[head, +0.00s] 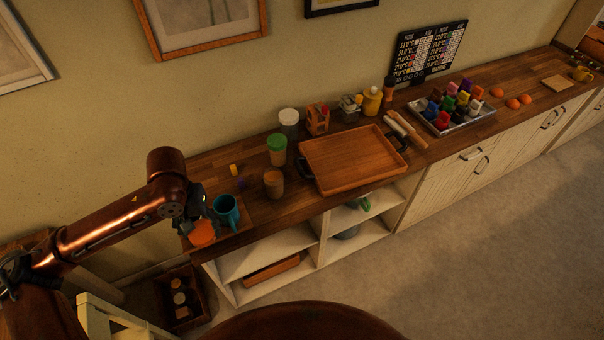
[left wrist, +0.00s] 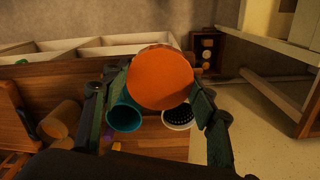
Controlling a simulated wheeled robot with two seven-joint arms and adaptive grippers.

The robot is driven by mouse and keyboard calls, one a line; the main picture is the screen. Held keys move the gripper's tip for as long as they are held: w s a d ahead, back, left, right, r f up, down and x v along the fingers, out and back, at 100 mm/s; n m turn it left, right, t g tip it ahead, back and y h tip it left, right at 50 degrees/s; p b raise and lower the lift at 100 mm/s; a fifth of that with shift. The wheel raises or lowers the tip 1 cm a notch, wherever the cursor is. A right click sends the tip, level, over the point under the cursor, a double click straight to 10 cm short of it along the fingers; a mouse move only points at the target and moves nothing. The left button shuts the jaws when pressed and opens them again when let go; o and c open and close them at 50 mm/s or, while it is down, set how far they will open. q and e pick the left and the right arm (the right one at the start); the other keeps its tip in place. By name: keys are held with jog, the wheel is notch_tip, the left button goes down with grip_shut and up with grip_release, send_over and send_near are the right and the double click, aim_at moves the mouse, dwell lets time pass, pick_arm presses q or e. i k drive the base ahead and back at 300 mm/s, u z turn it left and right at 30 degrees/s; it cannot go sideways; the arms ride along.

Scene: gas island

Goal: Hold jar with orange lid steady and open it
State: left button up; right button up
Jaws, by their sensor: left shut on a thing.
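An orange round lid (head: 202,232) shows just below my left gripper (head: 199,208), over the left end of the wooden counter. In the left wrist view the lid (left wrist: 160,78) lies between the two fingers of my left gripper (left wrist: 158,88), which is shut on it. The lid faces the camera, and I cannot tell whether a jar body is behind it. A teal mug (head: 227,210) stands close to the right of the gripper in the head view. My right gripper is not in view.
A white-rimmed round container with a dark dotted inside (left wrist: 178,117) is near the mug. A green-lidded jar (head: 277,143), a tan jar (head: 273,184) and a large wooden tray (head: 350,158) stand farther right. A crate (head: 183,312) is on the floor.

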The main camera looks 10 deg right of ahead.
aim_at(273, 179)
jog(key=z, duration=1)
jog(key=i, duration=0.7)
